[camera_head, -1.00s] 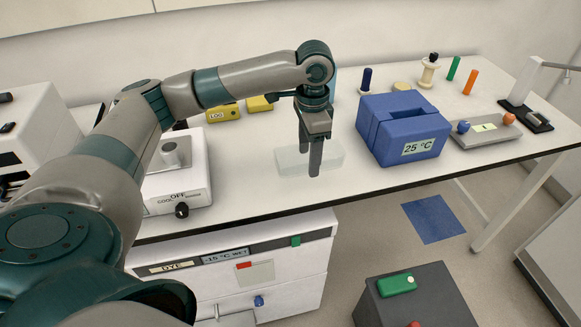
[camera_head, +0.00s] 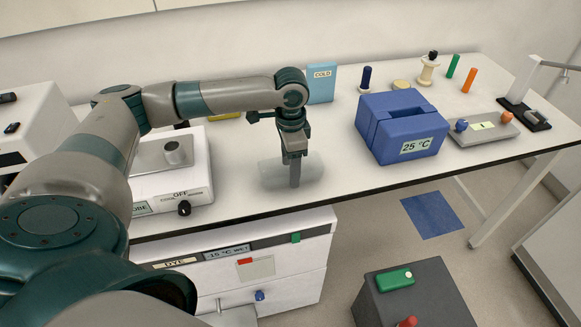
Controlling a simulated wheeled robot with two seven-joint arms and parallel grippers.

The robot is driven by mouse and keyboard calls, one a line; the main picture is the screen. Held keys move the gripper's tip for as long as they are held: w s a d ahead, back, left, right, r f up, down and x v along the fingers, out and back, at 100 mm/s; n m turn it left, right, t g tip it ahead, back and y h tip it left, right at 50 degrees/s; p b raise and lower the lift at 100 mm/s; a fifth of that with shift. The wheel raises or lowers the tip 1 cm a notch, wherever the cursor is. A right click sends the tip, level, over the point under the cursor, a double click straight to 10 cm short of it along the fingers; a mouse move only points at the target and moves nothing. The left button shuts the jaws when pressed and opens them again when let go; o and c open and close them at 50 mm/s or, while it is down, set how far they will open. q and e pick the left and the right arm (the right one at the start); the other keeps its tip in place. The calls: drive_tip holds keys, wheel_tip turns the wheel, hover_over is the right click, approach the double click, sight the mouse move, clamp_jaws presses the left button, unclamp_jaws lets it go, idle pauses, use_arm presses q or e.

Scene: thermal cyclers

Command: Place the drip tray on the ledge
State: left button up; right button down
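A pale, see-through shallow piece (camera_head: 270,172) that looks like the drip tray is near the bench's front edge. My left gripper (camera_head: 295,180) points straight down at its middle. One finger shows in front of the tray; the other is mostly hidden behind it, so I cannot see the gap or whether the finger pads touch the tray. I cannot tell whether the tray rests on the bench or is slightly raised. No part is clearly recognisable as the ledge. My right gripper is not in view.
A white cooler unit (camera_head: 172,187) stands left of the tray, and a blue 25 °C box (camera_head: 400,128) to its right. A grey tray (camera_head: 482,131) with blue and orange knobs lies farther right. A blue COLD block (camera_head: 322,84) stands behind.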

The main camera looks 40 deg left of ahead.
use_arm(q)
drive_tip(key=shift+f, duration=0.6)
drive_tip(key=o, duration=1.1)
drive_tip(key=shift+f, duration=0.15)
drive_tip(key=shift+c, duration=0.2)
drive_tip(key=shift+r, duration=0.5)
wheel_tip(320, 180, up, 11)
drive_tip(key=b, duration=0.2)
drive_tip(key=shift+r+b, duration=0.2)
drive_tip(key=shift+b, duration=0.1)
drive_tip(key=shift+o, duration=0.3)
